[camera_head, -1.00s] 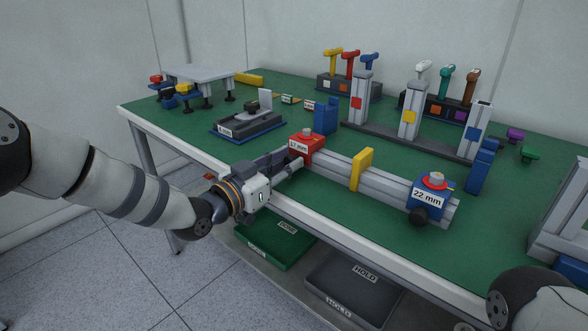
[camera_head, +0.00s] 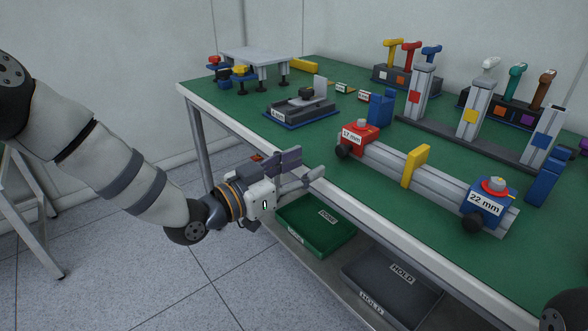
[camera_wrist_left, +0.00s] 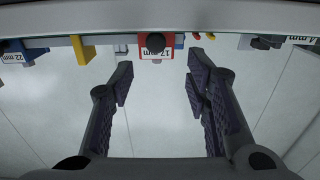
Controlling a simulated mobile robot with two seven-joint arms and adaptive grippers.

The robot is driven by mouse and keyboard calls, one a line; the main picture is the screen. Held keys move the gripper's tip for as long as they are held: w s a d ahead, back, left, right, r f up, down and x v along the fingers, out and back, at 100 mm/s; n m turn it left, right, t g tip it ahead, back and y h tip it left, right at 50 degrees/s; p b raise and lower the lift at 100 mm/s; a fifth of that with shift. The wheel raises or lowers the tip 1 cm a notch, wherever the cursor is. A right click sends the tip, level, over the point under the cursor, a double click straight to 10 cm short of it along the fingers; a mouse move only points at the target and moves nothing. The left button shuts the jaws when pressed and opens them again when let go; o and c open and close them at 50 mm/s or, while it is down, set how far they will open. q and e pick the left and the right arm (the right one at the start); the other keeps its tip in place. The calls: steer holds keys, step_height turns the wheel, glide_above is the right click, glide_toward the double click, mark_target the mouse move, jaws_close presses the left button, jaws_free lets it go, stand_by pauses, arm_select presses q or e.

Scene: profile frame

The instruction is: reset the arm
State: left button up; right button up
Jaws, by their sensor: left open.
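My left gripper (camera_head: 300,170) is open and empty. It is out in front of the table's front edge, to the left of the red 17 mm block (camera_head: 357,139) and apart from it. In the left wrist view its two fingers (camera_wrist_left: 160,85) stand wide apart with nothing between them. The red block sits at the left end of a grey profile (camera_head: 385,161) on the green table, and it also shows beyond the fingers in the left wrist view (camera_wrist_left: 142,44). My right gripper is out of view.
The table's front edge (camera_head: 345,207) runs close to my left gripper. A green tray (camera_head: 315,228) and a dark HOLD tray (camera_head: 392,285) lie on a lower shelf. A yellow piece (camera_head: 415,166) and a blue 22 mm block (camera_head: 489,202) are on the profile.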

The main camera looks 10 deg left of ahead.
arm_select(q)
steer(key=s+a+f+n+g+y+p, duration=0.1)
steer(key=s+f+n+g+y+p, duration=0.3)
steer(key=s+f, duration=0.75)
steer(key=s+a+f+n+g+y+p, duration=0.15)
steer(key=s+f+g, duration=0.35)
steer(key=s+f, duration=0.7)
steer(key=s+a+r+n+g+y, duration=0.1)
steer(key=s+a+g, duration=0.3)
steer(key=s, duration=1)
steer(key=s+a+r+n+g+y+p, duration=0.1)
steer(key=s+a+g+y, duration=0.3)
steer(key=s, duration=1)
steer(key=shift+s+r+p, duration=0.15)
steer(key=shift+s+p, duration=0.05)
steer(key=shift+p, duration=0.1)
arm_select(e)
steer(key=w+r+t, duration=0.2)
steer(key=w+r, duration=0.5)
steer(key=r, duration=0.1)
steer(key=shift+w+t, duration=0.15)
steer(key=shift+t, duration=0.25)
